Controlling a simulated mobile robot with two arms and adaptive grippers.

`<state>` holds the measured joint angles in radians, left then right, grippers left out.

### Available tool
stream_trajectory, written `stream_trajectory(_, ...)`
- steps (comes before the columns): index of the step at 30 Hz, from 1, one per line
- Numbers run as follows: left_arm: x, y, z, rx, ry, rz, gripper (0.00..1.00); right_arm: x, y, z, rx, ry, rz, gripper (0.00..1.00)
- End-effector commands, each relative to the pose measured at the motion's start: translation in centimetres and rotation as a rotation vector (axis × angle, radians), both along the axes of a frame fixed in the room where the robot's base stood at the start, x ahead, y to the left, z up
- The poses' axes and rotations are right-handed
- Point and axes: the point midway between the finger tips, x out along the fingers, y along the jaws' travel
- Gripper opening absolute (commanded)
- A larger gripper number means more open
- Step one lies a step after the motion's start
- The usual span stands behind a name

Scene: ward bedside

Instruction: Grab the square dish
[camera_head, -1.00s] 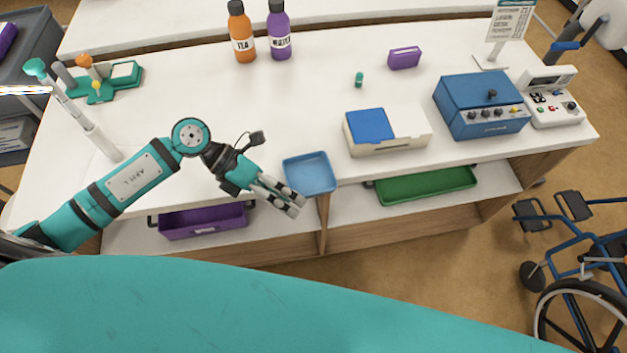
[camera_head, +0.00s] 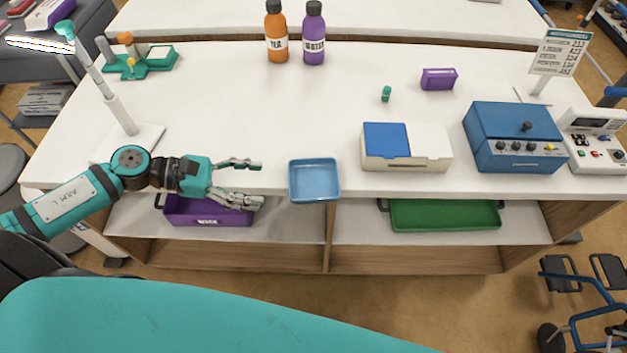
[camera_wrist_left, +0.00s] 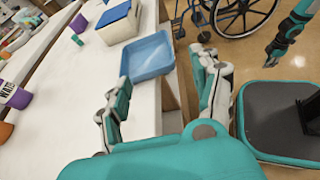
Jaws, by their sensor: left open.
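The square dish (camera_head: 314,181) is a shallow blue tray at the front edge of the white table, its near side at or slightly over the edge. My left gripper (camera_head: 252,182) is open and empty, to the left of the dish, with its fingers pointing right towards it and a gap between. In the left wrist view the dish (camera_wrist_left: 152,57) lies ahead, beyond the open fingers (camera_wrist_left: 160,95). My right gripper is not clearly seen in the head view; in the left wrist view part of my other arm shows at the top right, its fingers not clear.
Right of the dish stands a cream box with a blue lid (camera_head: 387,140), then a blue device (camera_head: 512,137). Purple (camera_head: 207,212) and green (camera_head: 445,215) trays sit on the shelf below. The table middle is clear.

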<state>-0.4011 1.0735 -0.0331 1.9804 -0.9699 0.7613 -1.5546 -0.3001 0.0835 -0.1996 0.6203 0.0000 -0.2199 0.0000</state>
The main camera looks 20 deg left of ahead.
Motion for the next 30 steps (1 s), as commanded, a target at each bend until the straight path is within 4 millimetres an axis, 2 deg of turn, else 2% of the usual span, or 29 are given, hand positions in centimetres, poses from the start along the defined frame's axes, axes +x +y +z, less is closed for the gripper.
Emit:
stream_trajectory(5, 1.4, -2.8, -0.8, -0.005, -0.005, 0.001, 0.65, 0.0, 1.0, 0.7, 0.012, 0.001, -0.003, 0.00)
stream_trajectory(10, 2.5, -5.6, -2.0, -0.004, -0.004, -0.002, 0.65, 0.0, 1.0, 1.6, 0.012, 0.001, -0.002, 0.00)
stream_trajectory(20, 3.5, -8.2, -3.3, -0.003, 0.001, 0.001, 0.65, -0.1, 0.3, 2.8, 0.004, 0.001, 0.000, 0.00)
stream_trajectory(24, 4.3, -10.1, -3.9, -0.005, 0.001, 0.000, 0.65, -0.1, 0.1, 4.1, 0.002, 0.001, 0.001, 0.00)
stream_trajectory(30, 5.0, -11.7, -5.1, -0.001, 0.000, 0.000, 0.65, 0.0, 0.1, 4.4, 0.001, 0.001, 0.000, 0.00)
